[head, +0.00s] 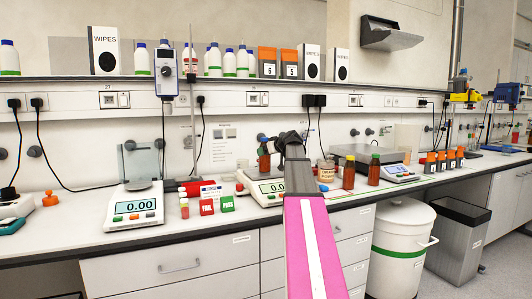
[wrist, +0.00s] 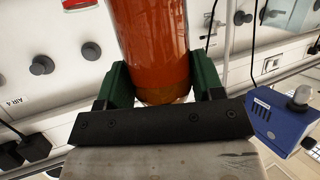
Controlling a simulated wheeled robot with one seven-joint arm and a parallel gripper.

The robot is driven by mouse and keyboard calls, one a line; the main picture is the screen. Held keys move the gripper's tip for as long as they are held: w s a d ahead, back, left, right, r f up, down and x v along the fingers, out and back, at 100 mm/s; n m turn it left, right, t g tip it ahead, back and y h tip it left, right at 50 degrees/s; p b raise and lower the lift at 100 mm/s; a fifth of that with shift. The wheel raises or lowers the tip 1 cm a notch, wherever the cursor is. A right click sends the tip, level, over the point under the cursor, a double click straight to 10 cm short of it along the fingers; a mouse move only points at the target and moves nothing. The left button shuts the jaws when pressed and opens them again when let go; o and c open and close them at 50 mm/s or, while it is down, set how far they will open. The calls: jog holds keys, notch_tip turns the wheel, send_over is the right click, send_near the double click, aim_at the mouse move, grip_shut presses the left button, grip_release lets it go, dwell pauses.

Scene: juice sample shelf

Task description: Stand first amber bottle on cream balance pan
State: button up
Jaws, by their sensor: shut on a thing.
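My gripper (head: 275,141) is shut on an amber bottle (head: 264,160), above the middle balance (head: 268,188) in the head view. In the wrist view the orange-brown bottle (wrist: 152,45) sits between the two green fingers of my gripper (wrist: 157,85). The bottle looks roughly upright. The balance reads 0.00, and its pan is largely hidden by my arm and gripper, so I cannot tell the gap beneath the bottle. Two more amber bottles, one with an orange cap (head: 348,172) and one with a green cap (head: 374,170), stand on the bench to the right.
A balance with a glass shield (head: 135,206) stands at the left and reads 0.00. A labelled jar (head: 327,171) and a large scale (head: 362,153) are to the right.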

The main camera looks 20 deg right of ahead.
jog(key=shift+f, duration=0.1)
jog(key=o, duration=1.1)
jog(key=v, duration=1.2)
jog(key=shift+r, duration=0.2)
